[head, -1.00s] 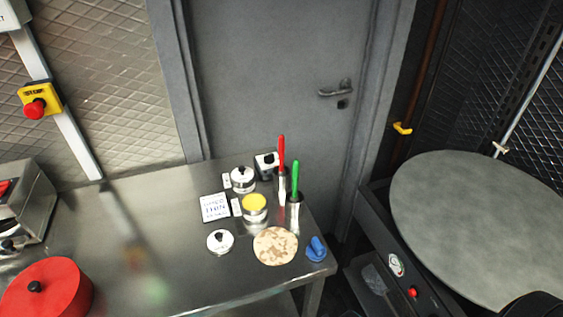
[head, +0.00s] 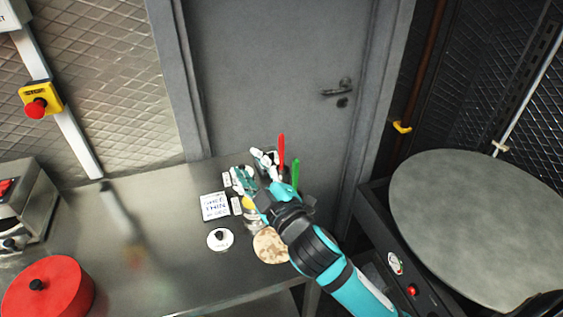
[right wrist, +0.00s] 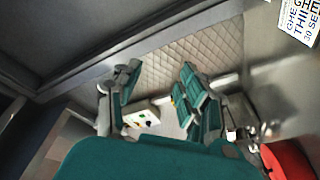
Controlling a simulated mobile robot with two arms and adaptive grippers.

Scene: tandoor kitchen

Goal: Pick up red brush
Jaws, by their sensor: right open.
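The red brush (head: 281,150) stands upright near the table's back right; only its red handle shows in the head view, its lower part hidden behind my right arm. A green-handled tool (head: 295,173) stands just right of it. My right gripper (head: 253,168) is open, over the group of containers, with its fingers to the left of the red handle. In the right wrist view my right gripper (right wrist: 160,95) is open with nothing held between its fingers, and I cannot make out the red brush there. My left gripper is not in view.
A sign card (head: 215,207), a small lidded pot (head: 220,239) and a flatbread (head: 268,246) lie on the steel table (head: 160,235). A red lidded pot (head: 50,290) is at front left. A grey door (head: 265,70) stands behind; a round grey plate (head: 475,220) is at right.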

